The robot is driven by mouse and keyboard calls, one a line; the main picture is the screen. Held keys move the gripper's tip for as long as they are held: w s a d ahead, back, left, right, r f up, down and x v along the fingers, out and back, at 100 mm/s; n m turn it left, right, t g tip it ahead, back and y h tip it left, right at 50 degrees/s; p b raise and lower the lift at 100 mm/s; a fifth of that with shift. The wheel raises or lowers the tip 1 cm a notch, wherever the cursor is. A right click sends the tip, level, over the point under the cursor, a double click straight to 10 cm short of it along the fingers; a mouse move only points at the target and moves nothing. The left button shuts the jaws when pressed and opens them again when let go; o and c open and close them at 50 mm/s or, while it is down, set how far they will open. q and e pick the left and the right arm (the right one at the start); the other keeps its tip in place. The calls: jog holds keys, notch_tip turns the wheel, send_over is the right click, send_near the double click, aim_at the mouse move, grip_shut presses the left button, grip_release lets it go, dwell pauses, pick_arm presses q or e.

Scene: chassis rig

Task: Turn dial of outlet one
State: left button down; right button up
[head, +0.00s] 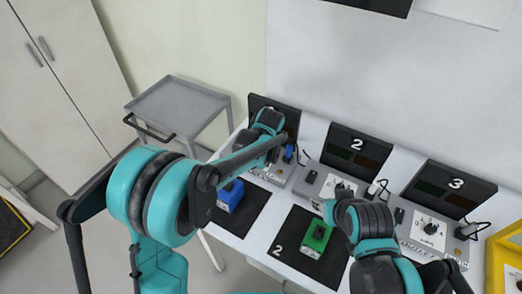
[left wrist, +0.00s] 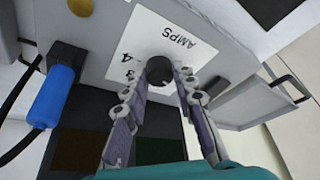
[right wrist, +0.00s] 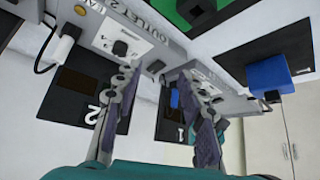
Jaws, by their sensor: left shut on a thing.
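Outlet one's grey box (head: 274,173) stands at the left of the bench, partly covered by my left arm in the head view. Its round black dial (left wrist: 159,69) sits on a white plate (left wrist: 132,48) marked AMPS in the left wrist view. My left gripper (left wrist: 161,81) is shut on this dial, one finger on each side. In the head view its fingertips are hidden. My right gripper (right wrist: 162,76) is open and empty, its fingers apart, near the front of outlet two (right wrist: 138,45).
A blue plug (left wrist: 52,97) with a black cable sits beside the dial. A blue block (head: 231,196) and a green block (head: 318,237) lie on black mats. Outlet three (head: 432,229) stands to the right. A grey cart (head: 180,103) is left of the bench.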

dwell(0.3)
pick_arm(q)
jog(key=c, duration=1.2)
grip_release()
jog(key=v, duration=1.2)
jog(key=shift+d, duration=0.1)
